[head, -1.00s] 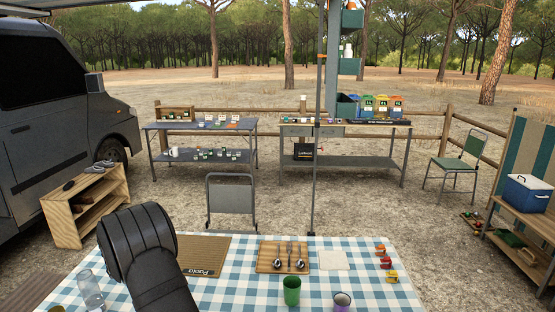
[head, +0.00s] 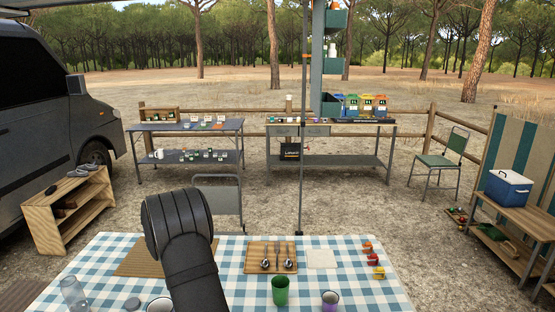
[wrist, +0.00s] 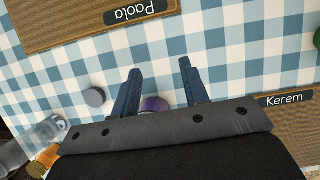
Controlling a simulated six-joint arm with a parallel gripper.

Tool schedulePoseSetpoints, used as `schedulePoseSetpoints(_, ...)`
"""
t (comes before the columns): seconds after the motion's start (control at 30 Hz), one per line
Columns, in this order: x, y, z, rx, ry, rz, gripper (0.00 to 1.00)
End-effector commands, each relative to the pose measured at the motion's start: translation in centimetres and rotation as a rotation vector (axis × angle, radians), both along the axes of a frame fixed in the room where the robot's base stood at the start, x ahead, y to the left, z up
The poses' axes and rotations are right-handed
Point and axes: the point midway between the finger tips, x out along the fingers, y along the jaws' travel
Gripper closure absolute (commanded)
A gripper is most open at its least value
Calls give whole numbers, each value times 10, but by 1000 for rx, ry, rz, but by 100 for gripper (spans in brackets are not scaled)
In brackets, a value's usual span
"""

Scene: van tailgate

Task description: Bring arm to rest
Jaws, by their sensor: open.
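My gripper (wrist: 159,82) is open in the wrist view, its two dark blue fingers apart with nothing gripped between the tips. It hangs above the blue-and-white checked tablecloth (wrist: 232,60). A purple round thing (wrist: 154,104) shows low between the fingers, partly hidden by the gripper body; I cannot tell its distance from them. In the head view my black arm is raised over the front left of the table, and the gripper itself is out of sight.
The table holds a Paola placemat (wrist: 60,25), Kerem placemat (wrist: 290,135), grey disc (wrist: 95,97), clear glass (head: 73,292), green cup (head: 280,290), purple mug (head: 330,301) and cutlery board (head: 258,250). A folding chair (head: 222,200) stands behind it.

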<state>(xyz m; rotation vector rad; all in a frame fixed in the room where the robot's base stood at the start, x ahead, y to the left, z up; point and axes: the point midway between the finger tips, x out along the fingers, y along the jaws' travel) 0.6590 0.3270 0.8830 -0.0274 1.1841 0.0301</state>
Motion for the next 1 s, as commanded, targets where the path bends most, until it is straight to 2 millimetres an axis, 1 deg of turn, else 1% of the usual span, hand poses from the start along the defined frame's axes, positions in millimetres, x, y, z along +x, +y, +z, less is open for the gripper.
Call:
schedulePoseSetpoints(0.03,4,-11,0,0,0,-18,59)
schedulePoseSetpoints(0.3,21,-62,-1,-1,0,-108,59)
schedulePoseSetpoints(0.5,29,-96,-2,0,1,-166,59)
schedulePoseSetpoints(0.6,32,-108,-2,-2,1,-187,59)
schedulePoseSetpoints(0.8,34,-120,-2,-1,1,-208,59)
schedulePoseSetpoints(1.0,34,-121,-2,-1,1,-210,59)
